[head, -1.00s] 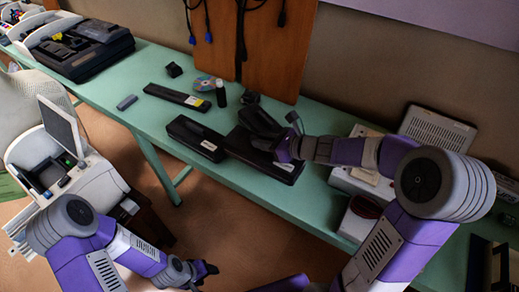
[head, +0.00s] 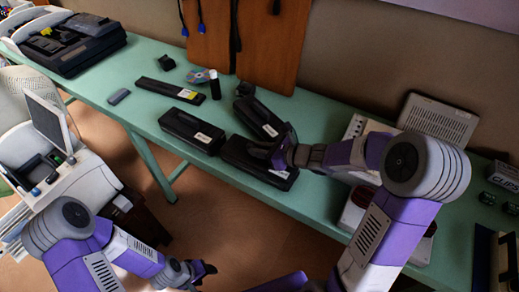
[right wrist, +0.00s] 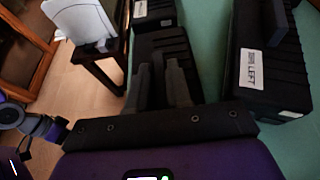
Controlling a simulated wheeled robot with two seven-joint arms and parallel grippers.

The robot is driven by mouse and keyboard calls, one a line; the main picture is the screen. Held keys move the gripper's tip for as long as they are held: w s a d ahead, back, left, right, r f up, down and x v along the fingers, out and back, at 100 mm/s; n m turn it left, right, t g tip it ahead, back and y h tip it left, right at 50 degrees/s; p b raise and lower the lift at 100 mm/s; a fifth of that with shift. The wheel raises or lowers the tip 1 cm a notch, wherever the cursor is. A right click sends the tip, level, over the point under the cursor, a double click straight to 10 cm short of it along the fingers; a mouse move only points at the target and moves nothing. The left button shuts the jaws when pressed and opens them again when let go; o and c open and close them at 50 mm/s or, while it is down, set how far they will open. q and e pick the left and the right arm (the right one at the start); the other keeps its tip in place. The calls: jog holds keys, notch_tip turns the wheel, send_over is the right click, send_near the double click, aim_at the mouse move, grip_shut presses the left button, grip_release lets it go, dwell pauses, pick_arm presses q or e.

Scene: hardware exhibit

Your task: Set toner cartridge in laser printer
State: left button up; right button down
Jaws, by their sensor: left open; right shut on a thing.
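A black toner cartridge (head: 238,152) lies flat on the green table. My right gripper (head: 264,150) is low over its right part and shut on it. The right wrist view shows my right gripper's fingers (right wrist: 160,92) at this cartridge (right wrist: 165,45). Their tips are hard to separate from the dark surface. A second black cartridge (head: 193,131) lies to the left. A third (head: 257,118) lies behind my gripper; its label reads "LEFT" in the right wrist view (right wrist: 262,65). A white machine (head: 85,185), possibly the laser printer, stands at left with a raised panel. My left gripper (head: 208,270) is open and empty.
A slim black bar (head: 168,90), a dark bottle (head: 214,85) and a small grey block (head: 119,96) lie farther back. A wooden board with cables (head: 270,45) stands behind. A white vented device (head: 438,120) is at right. A black machine (head: 70,42) is at far left.

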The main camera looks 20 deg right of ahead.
jog(key=shift+f, duration=0.1)
jog(key=c, duration=1)
grip_release()
jog(key=shift+c, duration=0.2)
